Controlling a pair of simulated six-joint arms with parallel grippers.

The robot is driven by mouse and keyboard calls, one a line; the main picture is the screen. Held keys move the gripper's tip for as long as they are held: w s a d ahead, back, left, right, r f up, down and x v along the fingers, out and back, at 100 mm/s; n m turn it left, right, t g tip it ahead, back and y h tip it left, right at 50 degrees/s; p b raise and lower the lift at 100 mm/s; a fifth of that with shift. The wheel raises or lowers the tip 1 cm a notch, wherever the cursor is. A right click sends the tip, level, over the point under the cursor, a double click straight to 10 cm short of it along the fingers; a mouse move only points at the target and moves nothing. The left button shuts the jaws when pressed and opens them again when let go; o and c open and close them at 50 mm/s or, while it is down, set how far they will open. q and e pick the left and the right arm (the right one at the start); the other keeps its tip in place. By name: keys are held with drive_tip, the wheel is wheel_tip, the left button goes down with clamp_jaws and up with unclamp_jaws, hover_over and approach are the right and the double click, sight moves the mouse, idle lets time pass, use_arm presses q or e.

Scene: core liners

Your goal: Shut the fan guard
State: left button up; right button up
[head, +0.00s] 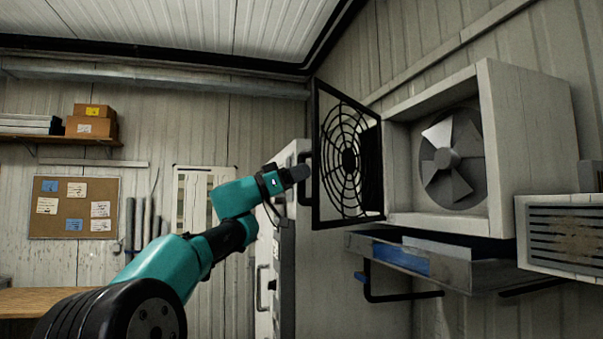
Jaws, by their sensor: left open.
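The fan guard (348,158) is a black square frame with a round wire grille, hinged at the left side of the white fan housing (530,142). It stands swung open, out from the wall. The grey fan (450,158) is exposed inside the housing. My left gripper (299,173) is at the guard's outer left edge, near a dark handle there. It is open, though its fingers are small and I cannot tell whether they touch the guard. My right gripper is not in view.
A metal shelf (450,273) with a blue item sits below the housing, with a dark bracket under it. A vented box (566,237) is at right. A grey cabinet (275,270) stands behind my left arm. A corkboard (73,207) hangs at far left.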

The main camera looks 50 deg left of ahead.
use_arm(q)
drive_tip(key=shift+w+d+r, duration=0.2)
drive_tip(key=shift+w, duration=0.2)
clamp_jaws()
idle(0.4)
